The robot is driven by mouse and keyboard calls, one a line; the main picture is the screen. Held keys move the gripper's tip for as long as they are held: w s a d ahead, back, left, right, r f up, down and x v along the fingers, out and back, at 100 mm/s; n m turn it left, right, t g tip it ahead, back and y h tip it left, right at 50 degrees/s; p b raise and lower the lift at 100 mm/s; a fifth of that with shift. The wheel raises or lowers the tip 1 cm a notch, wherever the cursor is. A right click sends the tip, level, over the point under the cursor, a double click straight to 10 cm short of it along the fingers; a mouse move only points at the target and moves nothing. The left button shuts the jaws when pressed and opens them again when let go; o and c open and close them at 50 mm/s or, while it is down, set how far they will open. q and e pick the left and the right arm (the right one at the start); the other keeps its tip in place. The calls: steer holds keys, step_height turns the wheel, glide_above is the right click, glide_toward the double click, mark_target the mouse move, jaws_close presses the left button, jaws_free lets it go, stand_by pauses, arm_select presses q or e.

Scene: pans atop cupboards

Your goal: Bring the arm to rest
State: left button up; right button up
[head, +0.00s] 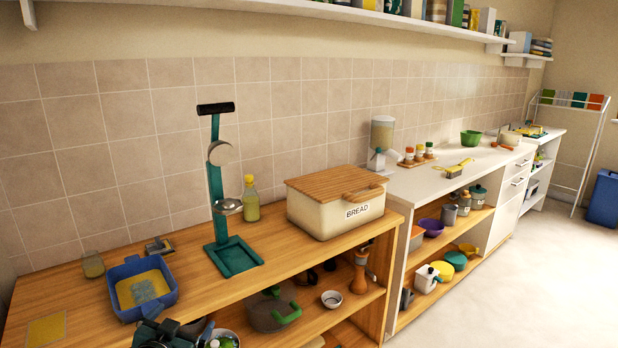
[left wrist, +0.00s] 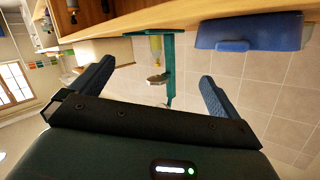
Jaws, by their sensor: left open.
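My left gripper (head: 165,331) shows at the bottom edge of the head view, in front of the wooden counter. In the left wrist view its two dark fingers (left wrist: 156,72) are spread apart with nothing between them. A blue pan (head: 144,289) with a yellow inside sits on the counter behind the gripper. The blue pan also shows at the upper right of the left wrist view (left wrist: 248,33), which is upside down. The gripper looks apart from it. My right gripper is in neither view.
A dark teal stand (head: 233,256), a bottle (head: 251,200) and a bread box (head: 336,212) stand on the wooden counter. Pots and bowls fill the shelf below, including a lidded pot (head: 271,312). A white counter (head: 420,180) continues right. Open floor (head: 540,270) lies at right.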

arm_select(q)
steer(key=s+d+f+g+h, duration=0.1)
steer(key=s+d+f, duration=0.3)
steer(key=s, duration=0.6)
steer(key=s+d+f+g+h, duration=0.1)
steer(key=s+d+f, duration=0.3)
steer(key=s, duration=0.5)
steer(key=s+d+f+g+h, duration=0.1)
steer(key=s+d+f, duration=0.3)
steer(key=s, duration=0.6)
steer(key=shift+s+d+n+g, duration=0.4)
steer(key=shift+d+g, duration=0.2)
steer(key=shift+g, duration=0.1)
